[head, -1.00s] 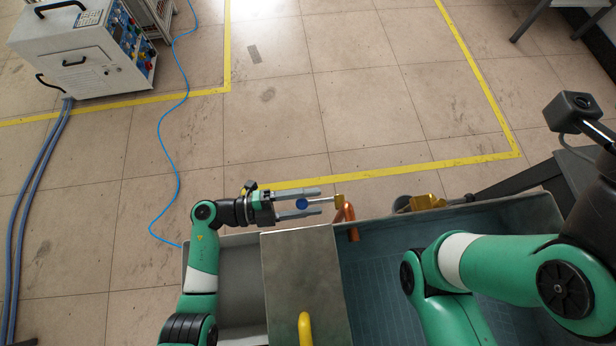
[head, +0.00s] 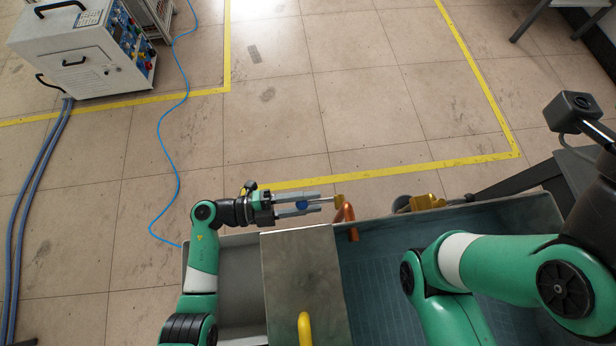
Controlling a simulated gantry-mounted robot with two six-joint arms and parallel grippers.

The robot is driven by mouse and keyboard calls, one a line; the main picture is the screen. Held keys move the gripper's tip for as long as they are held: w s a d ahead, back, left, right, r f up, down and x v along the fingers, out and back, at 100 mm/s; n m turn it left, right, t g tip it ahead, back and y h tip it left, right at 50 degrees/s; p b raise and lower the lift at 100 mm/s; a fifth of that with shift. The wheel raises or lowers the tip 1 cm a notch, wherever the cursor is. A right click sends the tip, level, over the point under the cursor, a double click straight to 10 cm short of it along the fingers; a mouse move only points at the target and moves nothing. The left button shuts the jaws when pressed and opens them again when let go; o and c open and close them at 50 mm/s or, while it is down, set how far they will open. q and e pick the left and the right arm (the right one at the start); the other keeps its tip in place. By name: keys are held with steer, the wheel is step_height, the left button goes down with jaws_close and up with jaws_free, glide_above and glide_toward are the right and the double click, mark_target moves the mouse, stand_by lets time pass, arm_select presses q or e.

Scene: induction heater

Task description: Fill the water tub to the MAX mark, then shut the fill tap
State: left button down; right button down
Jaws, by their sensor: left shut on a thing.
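The water tub (head: 552,215) is a long grey tub along the lower part of the head view, with bluish water over its gridded floor. I cannot make out the MAX mark. A copper spout (head: 346,215) bends over the tub's far rim. The fill tap (head: 303,205) shows a small blue handle left of the spout. My left gripper (head: 320,204) is shut on this blue handle, with its fingers pointing right at the spout. My right arm reaches over the tub from the right, and its gripper is out of view.
A metal cover plate (head: 300,270) with a yellow handle (head: 304,328) lies across the tub's left part. Brass fittings (head: 426,202) sit at the far rim. A white machine (head: 85,50) stands at the far left, with a blue cable on the floor.

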stand_by(0.6)
arm_select(q)
steer(key=f+h+b, duration=0.1)
steer(key=h+b, duration=0.1)
steer(key=b, duration=0.1)
steer(key=f+h+b, duration=0.1)
steer(key=h+b, duration=0.1)
steer(key=shift+d+f+t, duration=0.25)
steer(key=shift+f+t, duration=0.05)
steer(key=shift+t, duration=0.1)
steer(key=c, duration=0.5)
jaws_free()
steer(key=shift+c, duration=0.2)
steer(key=shift+a, duration=0.1)
